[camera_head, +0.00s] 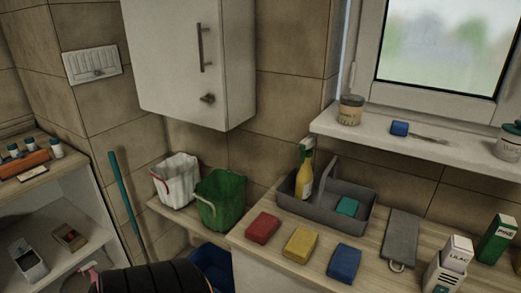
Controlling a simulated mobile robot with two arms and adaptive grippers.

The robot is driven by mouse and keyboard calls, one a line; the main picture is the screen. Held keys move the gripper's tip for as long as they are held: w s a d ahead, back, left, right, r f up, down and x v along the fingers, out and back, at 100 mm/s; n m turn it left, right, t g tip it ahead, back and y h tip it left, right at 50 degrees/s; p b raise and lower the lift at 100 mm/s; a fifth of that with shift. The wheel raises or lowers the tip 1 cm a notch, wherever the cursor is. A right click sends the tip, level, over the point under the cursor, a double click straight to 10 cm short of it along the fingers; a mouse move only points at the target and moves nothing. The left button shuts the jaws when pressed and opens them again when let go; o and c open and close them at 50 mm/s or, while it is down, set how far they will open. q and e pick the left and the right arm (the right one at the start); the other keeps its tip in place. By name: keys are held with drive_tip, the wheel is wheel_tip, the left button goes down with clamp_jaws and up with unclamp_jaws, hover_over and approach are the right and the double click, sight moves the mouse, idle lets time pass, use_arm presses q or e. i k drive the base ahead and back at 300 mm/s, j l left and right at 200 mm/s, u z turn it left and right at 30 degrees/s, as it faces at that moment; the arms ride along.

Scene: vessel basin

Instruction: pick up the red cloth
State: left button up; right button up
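The red cloth (263,228) lies as a small folded block on the wooden counter (290,268), near its left end. A yellow folded cloth (300,243) lies just right of it, and a blue one (344,263) lies further right. The red cloth is fully visible, with nothing on top of it. Neither of my grippers shows in the head view.
A grey caddy (290,204) with a yellow bottle (304,175) stands behind the cloths. A grey board (401,238) and a LILAC container (448,265) are at right. White (175,182) and green (219,200) buckets stand left. A wall cabinet (185,60) hangs above.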

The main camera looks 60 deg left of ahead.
sight(262, 228)
drive_tip(key=u, duration=1.8)
drive_tip(key=z, duration=2.45)
drive_tip(key=u, duration=2.3)
